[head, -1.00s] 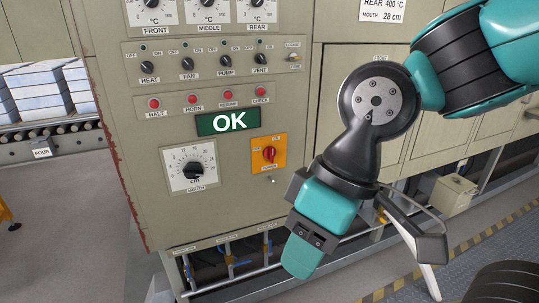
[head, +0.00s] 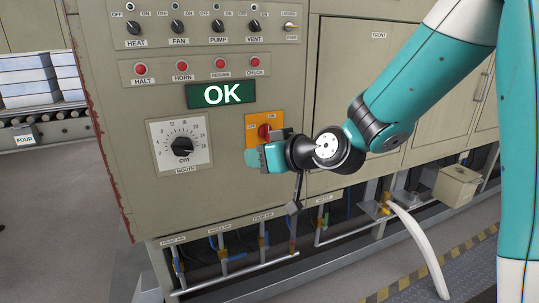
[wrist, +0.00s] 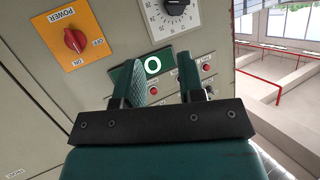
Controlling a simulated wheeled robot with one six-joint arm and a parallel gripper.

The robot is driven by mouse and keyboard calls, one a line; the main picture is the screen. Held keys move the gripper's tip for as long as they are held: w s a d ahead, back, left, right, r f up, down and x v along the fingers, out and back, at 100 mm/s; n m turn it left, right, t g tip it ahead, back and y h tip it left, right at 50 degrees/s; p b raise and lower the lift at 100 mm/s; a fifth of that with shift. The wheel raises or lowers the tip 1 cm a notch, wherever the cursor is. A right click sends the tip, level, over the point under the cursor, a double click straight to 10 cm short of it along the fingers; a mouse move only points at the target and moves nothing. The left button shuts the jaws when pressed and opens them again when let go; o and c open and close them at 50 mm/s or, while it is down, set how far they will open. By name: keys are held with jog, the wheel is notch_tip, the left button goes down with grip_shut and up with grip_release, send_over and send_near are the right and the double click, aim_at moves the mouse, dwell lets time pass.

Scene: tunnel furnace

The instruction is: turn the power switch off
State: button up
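The power switch (head: 264,131) is a red rotary knob on an orange plate, low on the beige control panel. It also shows at the upper left of the wrist view (wrist: 75,40), with POWER, ON and OFF labels beside it. My gripper (head: 256,158) is in front of the panel and covers the lower part of the orange plate in the head view. In the wrist view my gripper (wrist: 160,80) has its two fingers apart with nothing between them. The knob lies outside the fingers, to the left.
The mouth dial (head: 180,147) is left of the switch. The green OK display (head: 221,95), several red buttons and a row of black knobs are above. Pipes with blue valves run below the panel. A white hose (head: 420,250) hangs at the right.

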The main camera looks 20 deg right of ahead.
jog(key=w+d+f+m+t+h+b, duration=0.2)
jog(key=w+d+f+t+h, duration=0.1)
jog(key=d, duration=0.3)
jog(key=w+d+f+m+t+h+b, duration=0.1)
jog(key=w+d+f+t+h+b, duration=0.15)
jog(key=d, duration=0.25)
jog(key=p, duration=0.9)
send_near(267, 133)
jog(key=shift+m+h, duration=0.25)
jog(key=shift+m, duration=0.05)
jog(key=w+p, duration=0.1)
jog(key=w, duration=0.8)
jog(key=shift+d+r, duration=0.1)
grip_shut()
